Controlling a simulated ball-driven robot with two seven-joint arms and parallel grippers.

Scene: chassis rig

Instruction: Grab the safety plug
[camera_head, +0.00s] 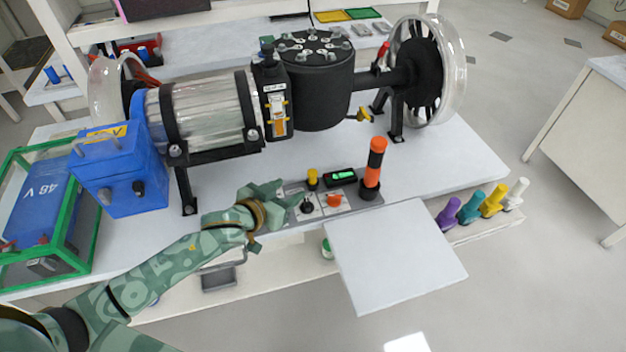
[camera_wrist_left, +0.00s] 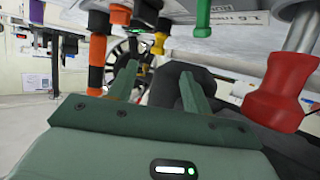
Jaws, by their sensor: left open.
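No label in view names the safety plug, so I cannot tell for sure which part it is. An orange-and-black banded post (camera_head: 374,168) stands upright at the right of the grey control panel; it shows in the left wrist view (camera_wrist_left: 97,65). Several coloured plug-like pieces, purple (camera_head: 448,212), teal (camera_head: 470,206), yellow (camera_head: 492,198) and white (camera_head: 515,193), stand at the bench's right edge. My left gripper (camera_head: 277,193) is open and empty at the panel's left end, apart from the post. Its two fingers (camera_wrist_left: 160,85) show spread in the wrist view. My right gripper is out of view.
The panel has a yellow knob (camera_head: 313,177), a black knob (camera_head: 307,206), a red-orange button (camera_head: 334,200) and a green display (camera_head: 341,177). The motor rig (camera_head: 210,105) stands behind. A blue box (camera_head: 118,170) is left. A white board (camera_head: 395,255) is in front.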

